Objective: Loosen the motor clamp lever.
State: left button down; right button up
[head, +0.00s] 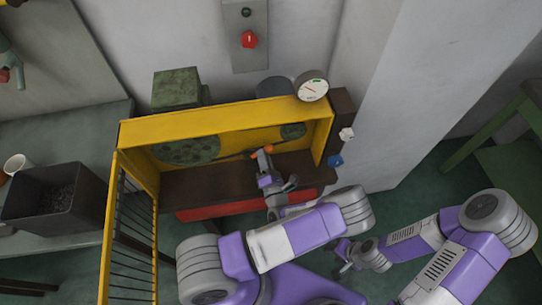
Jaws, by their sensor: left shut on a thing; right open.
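The clamp lever shows as a thin dark rod with an orange end (268,149) inside the yellow machine housing, in front of its back wall. My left gripper (263,162) reaches up to it and is shut on the lever near this end. The fingers hide part of the lever, and I cannot make out its pivot. Two green discs, a large one (187,152) and a small one (293,130), sit behind it in the housing. My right gripper (345,262) is open and empty, low in front of the machine and apart from it.
The yellow housing (220,121) has a barred yellow door (130,240) standing open at the left. A gauge (312,87), a white knob (347,133) and a blue knob (336,160) are at its right. A dark bin (55,205) stands on the left bench.

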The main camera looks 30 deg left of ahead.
pick_arm(q)
jog(key=shift+w+d+r, duration=0.1)
jog(key=shift+w+r, duration=0.05)
jog(key=c, duration=1.1)
grip_release()
jog(key=shift+o, duration=0.2)
jog(key=v, duration=0.7)
jog(key=shift+s+d, duration=0.25)
jog(key=shift+p, duration=0.3)
